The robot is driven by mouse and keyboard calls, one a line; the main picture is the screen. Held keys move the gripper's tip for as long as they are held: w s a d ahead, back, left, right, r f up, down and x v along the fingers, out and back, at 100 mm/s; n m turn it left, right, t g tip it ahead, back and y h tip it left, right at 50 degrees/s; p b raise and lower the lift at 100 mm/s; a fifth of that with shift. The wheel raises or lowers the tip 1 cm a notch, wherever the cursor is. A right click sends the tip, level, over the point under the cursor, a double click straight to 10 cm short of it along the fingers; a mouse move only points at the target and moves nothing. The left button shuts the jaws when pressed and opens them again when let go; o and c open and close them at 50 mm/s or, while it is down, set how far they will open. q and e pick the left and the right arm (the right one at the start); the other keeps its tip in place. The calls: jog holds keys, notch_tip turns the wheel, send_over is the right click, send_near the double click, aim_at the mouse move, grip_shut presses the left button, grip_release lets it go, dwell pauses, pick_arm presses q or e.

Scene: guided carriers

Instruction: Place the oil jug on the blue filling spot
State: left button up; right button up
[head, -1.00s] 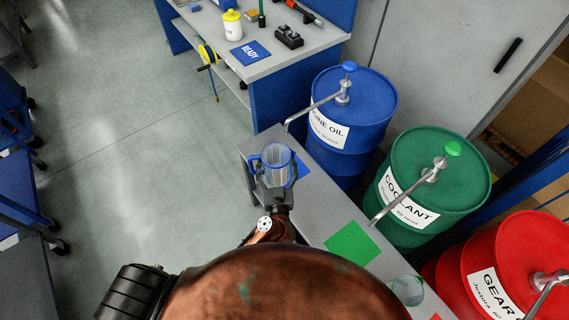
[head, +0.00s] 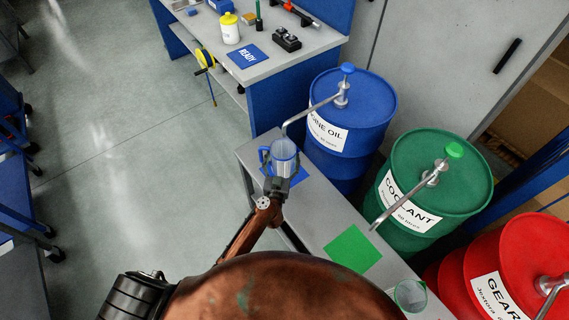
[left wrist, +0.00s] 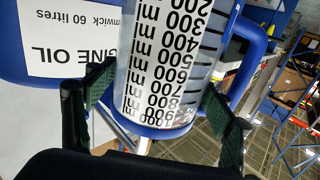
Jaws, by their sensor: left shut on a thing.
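The oil jug (head: 284,150) is a clear measuring jug with a blue rim and blue handle. My left gripper (head: 277,176) is shut on it, and the jug looks upright. In the left wrist view the jug (left wrist: 172,60) shows its millilitre scale between the two dark fingers. The blue filling spot (head: 299,178) shows at the jug's right and lower edges, partly hidden by the jug and gripper. The jug is over or on the spot; I cannot tell whether it touches the bench. My right gripper is not in view.
The blue engine oil drum (head: 345,144) stands behind the grey bench (head: 318,205), its spout reaching over the jug. The bench also bears a green spot (head: 353,250) and another clear jug (head: 410,296). Green (head: 415,215) and red (head: 500,262) drums stand rightward.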

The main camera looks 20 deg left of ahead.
aim_at(285, 152)
pick_arm(q)
jog(key=shift+w+f+b, duration=0.45)
jog(key=shift+w+f, duration=0.45)
jog(key=shift+f, duration=0.1)
notch_tip(285, 152, down, 3)
jog(key=b, duration=0.3)
jog(key=shift+w+f, duration=0.15)
jog(key=shift+f, duration=0.05)
jog(key=shift+r, duration=0.15)
jog(key=shift+f, duration=0.2)
jog(key=o, duration=1.4)
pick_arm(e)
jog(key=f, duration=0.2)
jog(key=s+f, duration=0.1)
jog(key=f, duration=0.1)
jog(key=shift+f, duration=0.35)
pick_arm(q)
jog(key=shift+a, duration=0.1)
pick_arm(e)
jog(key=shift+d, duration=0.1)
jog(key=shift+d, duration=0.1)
